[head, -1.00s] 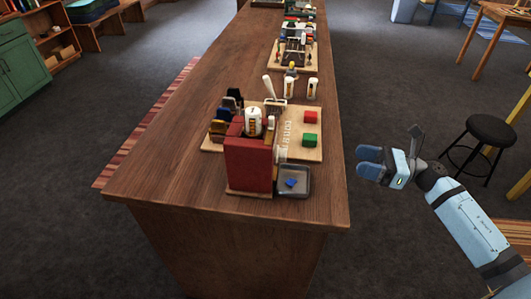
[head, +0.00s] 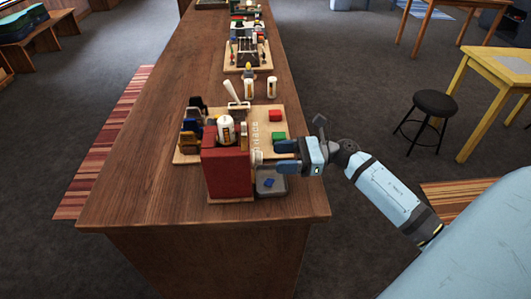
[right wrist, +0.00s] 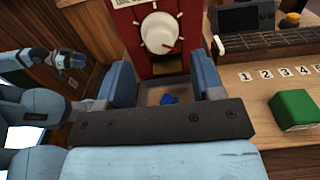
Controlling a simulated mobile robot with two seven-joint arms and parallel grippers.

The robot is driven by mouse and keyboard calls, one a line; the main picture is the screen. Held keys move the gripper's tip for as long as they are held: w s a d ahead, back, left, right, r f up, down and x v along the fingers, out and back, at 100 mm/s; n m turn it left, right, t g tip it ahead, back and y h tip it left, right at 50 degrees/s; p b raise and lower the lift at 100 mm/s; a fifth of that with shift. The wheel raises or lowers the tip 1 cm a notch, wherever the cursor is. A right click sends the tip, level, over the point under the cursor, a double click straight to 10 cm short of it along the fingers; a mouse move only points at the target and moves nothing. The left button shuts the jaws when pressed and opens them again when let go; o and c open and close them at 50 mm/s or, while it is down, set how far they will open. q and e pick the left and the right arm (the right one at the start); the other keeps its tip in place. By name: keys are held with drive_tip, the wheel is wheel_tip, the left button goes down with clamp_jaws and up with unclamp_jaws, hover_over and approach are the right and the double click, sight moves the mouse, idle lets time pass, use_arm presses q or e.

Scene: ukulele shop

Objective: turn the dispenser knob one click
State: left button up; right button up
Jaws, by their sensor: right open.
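The dispenser is a red box (head: 227,174) at the near end of the wooden counter. In the right wrist view its front (right wrist: 150,62) carries a round white knob (right wrist: 159,33) with a red mark on its lower right. My right gripper (head: 280,155) is open beside the dispenser's knob side. In its wrist view its two blue fingers (right wrist: 164,82) stand left and right below the knob, apart from it, with nothing between them. A metal tray (head: 282,184) with a blue piece (head: 269,183) sits below the knob. My left gripper (right wrist: 70,58) shows small in the right wrist view.
A wooden board (head: 264,122) on the counter holds a red block (head: 275,115) and a green block (head: 278,136); the green one (right wrist: 296,109) is right of my right gripper. A black stool (head: 436,103) is on the floor at right.

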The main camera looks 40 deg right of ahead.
sight(257, 158)
drive_tip(key=shift+p+x, duration=0.4)
drive_tip(key=shift+x, duration=1.85)
drive_tip(key=shift+c, duration=0.2)
drive_tip(key=c, duration=0.9)
